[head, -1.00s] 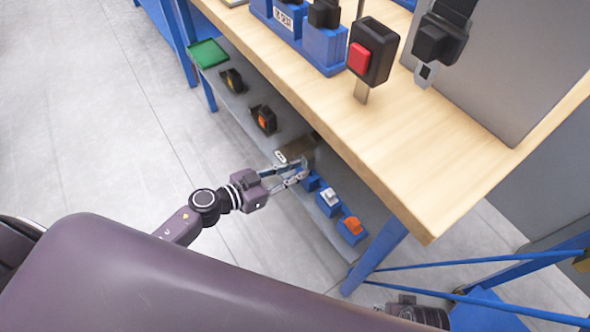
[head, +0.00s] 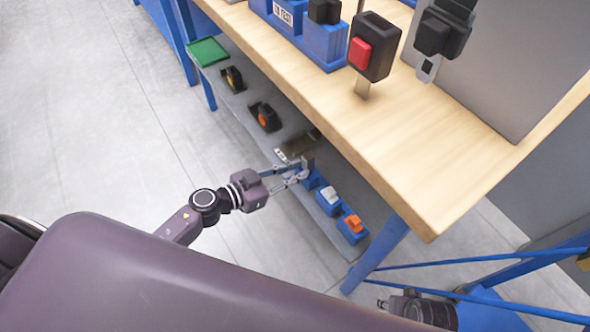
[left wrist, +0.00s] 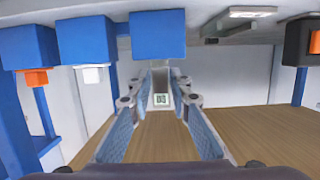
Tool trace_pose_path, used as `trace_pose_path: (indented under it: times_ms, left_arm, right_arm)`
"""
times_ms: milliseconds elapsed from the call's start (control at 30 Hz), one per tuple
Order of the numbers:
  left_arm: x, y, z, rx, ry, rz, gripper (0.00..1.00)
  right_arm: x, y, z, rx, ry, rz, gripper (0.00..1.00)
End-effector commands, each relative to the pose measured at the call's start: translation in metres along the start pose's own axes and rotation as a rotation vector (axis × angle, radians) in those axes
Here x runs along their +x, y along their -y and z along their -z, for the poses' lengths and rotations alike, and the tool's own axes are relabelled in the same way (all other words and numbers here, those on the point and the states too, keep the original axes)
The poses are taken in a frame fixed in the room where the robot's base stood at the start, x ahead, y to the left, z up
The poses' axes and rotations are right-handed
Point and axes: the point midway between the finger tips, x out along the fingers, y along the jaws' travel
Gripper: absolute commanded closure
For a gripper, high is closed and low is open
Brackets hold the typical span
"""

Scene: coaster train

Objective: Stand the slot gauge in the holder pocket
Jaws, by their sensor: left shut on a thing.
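My left gripper (head: 299,176) reaches in from the left to the lower shelf, shut on the grey slot gauge (head: 307,161). In the left wrist view, which looks upside down, the gauge (left wrist: 160,99) sits upright between the fingertips and bears a small pale label. The nearest blue holder block (left wrist: 157,36) is right beyond the gauge's end; it also shows in the head view (head: 312,181). I cannot tell whether the gauge's end is inside the pocket.
Two blue blocks in the same row hold a white piece (head: 329,194) and an orange piece (head: 352,222). A dark flat box (head: 295,147) lies behind the gripper. Black holders (head: 264,117) and a green tray (head: 207,52) are farther along. The wooden tabletop (head: 400,160) overhangs the shelf.

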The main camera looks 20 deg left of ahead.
Motion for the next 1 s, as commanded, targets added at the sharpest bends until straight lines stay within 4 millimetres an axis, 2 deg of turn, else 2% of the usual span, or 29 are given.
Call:
trace_pose_path:
  times_ms: [67, 100, 267, 567, 667, 767, 1000]
  left_arm:
    - [0.000, 0.000, 0.002, 0.000, -0.003, 0.000, 1.00]
    - [0.000, 0.000, 0.002, 0.000, -0.003, 0.000, 0.80]
    - [0.000, 0.000, 0.002, 0.000, -0.002, 0.000, 0.62]
    - [-0.001, 0.000, -0.001, 0.000, 0.003, 0.000, 0.61]
    - [-0.008, 0.000, -0.002, 0.000, 0.004, 0.000, 0.61]
    - [-0.023, 0.000, -0.002, 0.000, 0.005, 0.001, 0.61]
    - [-0.073, 0.000, -0.002, 0.000, 0.005, 0.000, 0.61]
  right_arm:
    - [-0.001, 0.000, 0.001, 0.000, -0.003, 0.000, 0.60]
    - [-0.001, 0.000, 0.001, 0.000, -0.003, 0.000, 0.60]
    - [-0.001, 0.000, 0.000, 0.000, -0.001, 0.000, 0.60]
    - [0.003, -0.002, -0.007, -0.002, 0.014, -0.003, 0.60]
    - [0.002, -0.001, -0.006, -0.002, 0.011, -0.002, 0.60]
    - [0.002, -0.001, -0.005, -0.001, 0.009, -0.001, 0.60]
    - [0.002, 0.000, -0.004, -0.001, 0.006, 0.000, 0.60]
